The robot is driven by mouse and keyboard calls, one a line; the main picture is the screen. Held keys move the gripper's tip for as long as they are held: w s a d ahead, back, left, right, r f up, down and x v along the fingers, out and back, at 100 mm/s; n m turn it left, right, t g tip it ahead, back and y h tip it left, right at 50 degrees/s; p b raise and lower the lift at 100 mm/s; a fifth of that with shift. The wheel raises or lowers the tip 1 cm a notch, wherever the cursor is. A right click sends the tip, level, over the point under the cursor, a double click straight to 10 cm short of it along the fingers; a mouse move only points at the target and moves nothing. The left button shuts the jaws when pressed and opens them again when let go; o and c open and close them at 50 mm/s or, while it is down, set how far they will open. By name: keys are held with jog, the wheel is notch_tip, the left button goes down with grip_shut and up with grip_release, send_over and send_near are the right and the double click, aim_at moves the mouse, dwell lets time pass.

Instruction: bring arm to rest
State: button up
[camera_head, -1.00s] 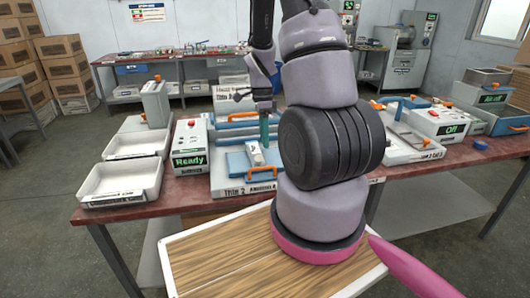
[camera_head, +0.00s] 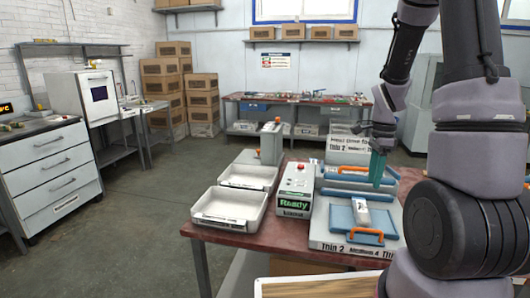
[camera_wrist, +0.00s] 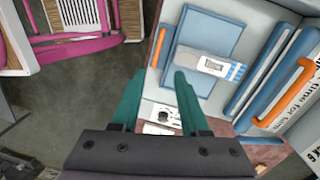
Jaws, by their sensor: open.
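My gripper (camera_head: 377,168) hangs fingers down from my arm above the press station on the red-topped table (camera_head: 225,238). In the wrist view its two green fingers (camera_wrist: 158,98) stand apart with nothing between them. Below it lies a blue plate with a small white and grey device (camera_head: 361,212) on it, on the tray labelled "Thin 2" (camera_head: 325,236). The wrist view shows the device (camera_wrist: 218,66) just beyond the right fingertip, apart from it. My forearm covers the right part of the table.
A box reading "Ready" (camera_head: 295,190) stands left of the tray. Two empty white trays (camera_head: 229,208) (camera_head: 248,177) sit at the table's left end. A white drawer cabinet (camera_head: 48,172) stands far left, and stacked cartons (camera_head: 202,100) at the back. The floor between is clear.

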jog(key=s+a+r+n+t, duration=0.2)
jog(key=s+a+r+n, duration=0.1)
jog(key=r, duration=0.5)
jog(key=s+a+r+n+t, duration=0.3)
jog(key=s+a+r+n, duration=0.1)
jog(key=r+n, duration=0.3)
jog(key=s+a+r+n+t+y, duration=0.1)
jog(key=s+a+r+n+t, duration=0.2)
jog(key=r, duration=0.7)
jog(key=shift+s+a+r+n, duration=0.25)
jog(key=shift+s+a+n, duration=0.2)
jog(key=shift+s+n, duration=0.9)
jog(key=shift+s+m, duration=0.2)
jog(key=shift+m, duration=0.15)
